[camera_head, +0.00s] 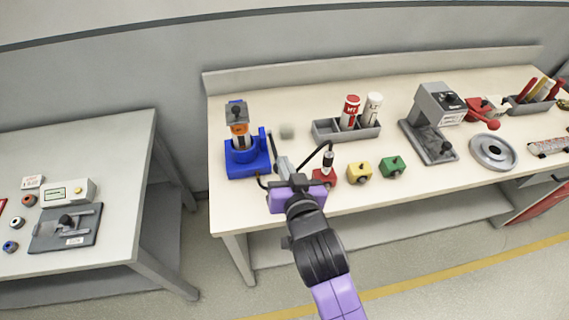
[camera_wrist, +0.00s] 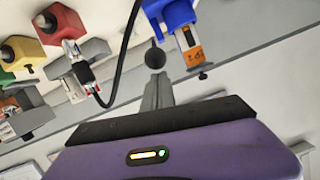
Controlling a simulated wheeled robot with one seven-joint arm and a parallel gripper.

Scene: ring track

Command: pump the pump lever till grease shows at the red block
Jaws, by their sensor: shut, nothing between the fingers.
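The blue pump (camera_head: 247,160) with its orange-labelled cylinder stands at the left of the bench; its blue body also shows at the top of the wrist view (camera_wrist: 168,12). The dark ball knob of the pump lever (camera_wrist: 155,57) is just beyond my fingertips in the wrist view. My gripper (camera_head: 281,162) is shut and empty, right of the pump; its fingers (camera_wrist: 158,88) point at the knob. I cannot tell whether they touch it. The red block (camera_head: 325,175) has a black hose with a metal coupler at it; the red block also shows in the wrist view (camera_wrist: 62,22). I see no grease there.
A yellow block (camera_head: 359,171) and a green block (camera_head: 393,167) stand right of the red one. A grey tray (camera_head: 330,131) with two cartridges is behind. A grey press (camera_head: 436,115) and a round dish (camera_head: 493,152) stand further right. A second table (camera_head: 115,225) is at left.

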